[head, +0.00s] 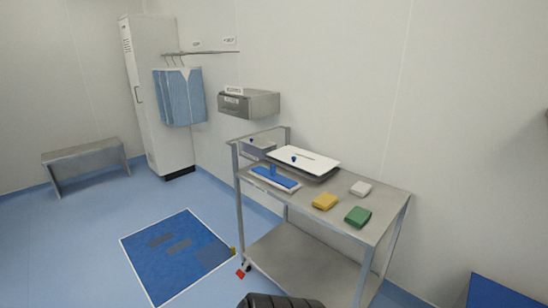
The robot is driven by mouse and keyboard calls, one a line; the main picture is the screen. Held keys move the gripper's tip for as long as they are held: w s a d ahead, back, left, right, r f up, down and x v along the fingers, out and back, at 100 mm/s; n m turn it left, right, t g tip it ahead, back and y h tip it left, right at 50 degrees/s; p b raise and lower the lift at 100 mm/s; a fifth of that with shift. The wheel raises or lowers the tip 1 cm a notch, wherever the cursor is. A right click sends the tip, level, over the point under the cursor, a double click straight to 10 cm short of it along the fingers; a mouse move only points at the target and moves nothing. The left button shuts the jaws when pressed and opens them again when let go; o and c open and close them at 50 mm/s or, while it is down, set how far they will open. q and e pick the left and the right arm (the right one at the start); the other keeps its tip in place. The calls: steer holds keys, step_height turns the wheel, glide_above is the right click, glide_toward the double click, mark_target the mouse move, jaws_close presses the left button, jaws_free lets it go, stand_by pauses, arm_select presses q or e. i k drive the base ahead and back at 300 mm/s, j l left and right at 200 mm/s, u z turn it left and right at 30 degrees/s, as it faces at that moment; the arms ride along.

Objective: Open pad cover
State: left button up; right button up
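A flat white cover (318,164) with a small blue knob lies over a dark-rimmed shallow tray (322,178) on the metal cart (385,193). I cannot tell whether this is the pad cover the task names. In front of it, to the left, a blue pad (285,182) lies in a pale frame with a small blue upright piece on it. Neither of my grippers is in view.
A yellow block (325,202), a green block (357,216) and a white block (360,188) sit on the cart's right half. A blue floor mat (170,275) lies left of the cart. A bench (85,155), a tall locker (155,100) and a wall box (250,104) stand behind.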

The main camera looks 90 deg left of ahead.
mark_target(317, 164)
steer(key=u, duration=2.55)
steer(key=z, duration=0.4)
steer(key=i+j+z, duration=0.1)
steer(key=j+z, duration=0.15)
steer(key=z, duration=0.15)
steer(key=i+j+z, duration=0.1)
steer(key=j+z, duration=0.5)
steer(key=z, duration=0.2)
steer(key=j+z, duration=0.4)
steer(key=l, duration=0.1)
